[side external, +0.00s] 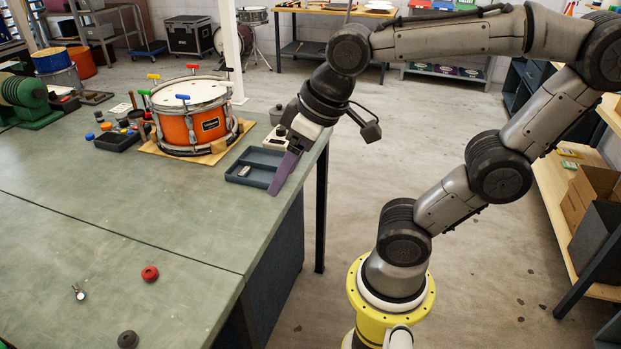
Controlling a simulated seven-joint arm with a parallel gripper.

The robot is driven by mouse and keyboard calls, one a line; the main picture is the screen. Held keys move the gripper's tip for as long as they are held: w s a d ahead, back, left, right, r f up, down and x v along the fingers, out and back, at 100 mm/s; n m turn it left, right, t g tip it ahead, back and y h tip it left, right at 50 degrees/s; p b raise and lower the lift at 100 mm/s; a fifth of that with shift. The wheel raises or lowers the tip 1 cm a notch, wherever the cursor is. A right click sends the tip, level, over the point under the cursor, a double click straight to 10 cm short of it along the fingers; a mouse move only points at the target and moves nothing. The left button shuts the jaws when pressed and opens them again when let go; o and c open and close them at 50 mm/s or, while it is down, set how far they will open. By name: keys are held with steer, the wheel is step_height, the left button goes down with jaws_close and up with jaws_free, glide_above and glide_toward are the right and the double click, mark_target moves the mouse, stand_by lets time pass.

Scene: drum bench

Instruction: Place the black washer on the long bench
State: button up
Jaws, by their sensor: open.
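A small dark round piece (128,340), which may be the black washer, lies near the front edge of the green-topped bench (130,215). It is cut close to the bottom of the picture, and I cannot tell for sure that it is the washer. This bench is long and fills the left side. My gripper (275,188) has purple fingers that point down beside the right end of a dark shallow tray (262,180). It is open, and I see nothing held, though the fingers overlap from this side. The dark piece is far from it, toward the front left.
An orange drum (190,128) stands on a wooden board behind the tray. A small pale item (244,170) lies in the tray. A red round piece (150,273) and a small metal part (79,292) lie on the front bench top. The middle of the bench is clear.

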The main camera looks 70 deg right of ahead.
steer(key=shift+t, duration=0.3)
steer(key=s, duration=0.1)
steer(key=s+d+f, duration=0.1)
steer(key=s+f, duration=0.1)
steer(key=s, duration=0.1)
steer(key=shift+d, duration=0.2)
stand_by(0.8)
